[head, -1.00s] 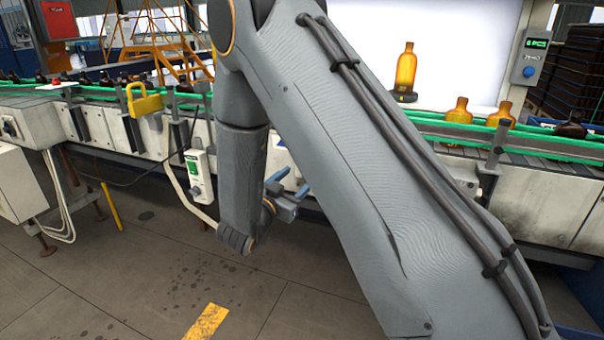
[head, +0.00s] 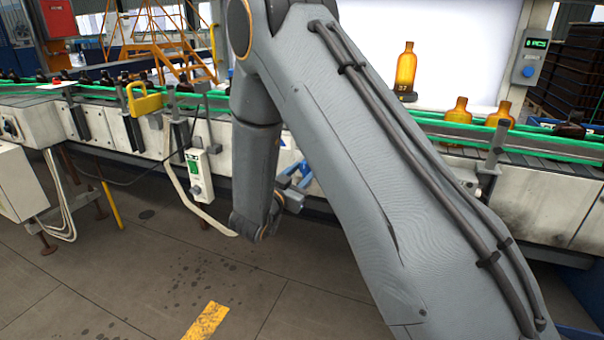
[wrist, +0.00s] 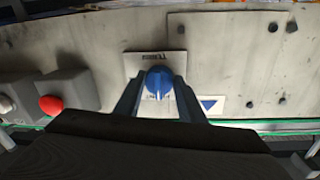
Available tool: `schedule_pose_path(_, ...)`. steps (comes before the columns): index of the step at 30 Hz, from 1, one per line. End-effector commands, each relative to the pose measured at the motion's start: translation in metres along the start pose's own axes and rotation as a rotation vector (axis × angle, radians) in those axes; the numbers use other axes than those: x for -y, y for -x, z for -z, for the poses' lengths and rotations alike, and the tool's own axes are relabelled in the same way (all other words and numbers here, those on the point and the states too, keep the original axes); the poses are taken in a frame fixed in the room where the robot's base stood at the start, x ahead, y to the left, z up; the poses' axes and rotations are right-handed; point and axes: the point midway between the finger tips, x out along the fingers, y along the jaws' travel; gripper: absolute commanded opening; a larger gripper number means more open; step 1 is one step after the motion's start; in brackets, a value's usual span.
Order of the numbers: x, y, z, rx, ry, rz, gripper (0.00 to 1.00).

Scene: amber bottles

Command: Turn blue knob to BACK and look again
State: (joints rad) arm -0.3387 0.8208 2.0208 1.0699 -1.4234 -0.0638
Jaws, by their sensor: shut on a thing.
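The blue knob (wrist: 158,82) shows in the wrist view on a pale label plate (wrist: 150,64) on the conveyor's side panel. My gripper (wrist: 158,92) has its two fingers on either side of the knob and is shut on it. The lettering on the plate is too small and partly covered to read, so the knob's setting cannot be told. In the head view my gripper (head: 297,190) is at the conveyor front, largely behind my arm, and the knob is hidden. An amber bottle (head: 405,72) stands on a dark round stand before the bright white panel, with a mark low on its face.
In the wrist view a red button (wrist: 52,105) sits on a grey box left of the knob, and a blue triangle label (wrist: 208,104) lies right of it. More amber bottles (head: 458,112) stand along the green-railed conveyor. The floor in front is clear.

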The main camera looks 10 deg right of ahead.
Motion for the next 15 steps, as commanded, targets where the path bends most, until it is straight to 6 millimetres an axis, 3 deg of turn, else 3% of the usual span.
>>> schedule_pose_path(8, 0.0, 0.0001, 0.0, 0.006, -0.07, -0.002, 0.14)
schedule_pose_path(15, 0.0005, 0.0, 0.0001, 0.02, -0.24, -0.005, 0.14)
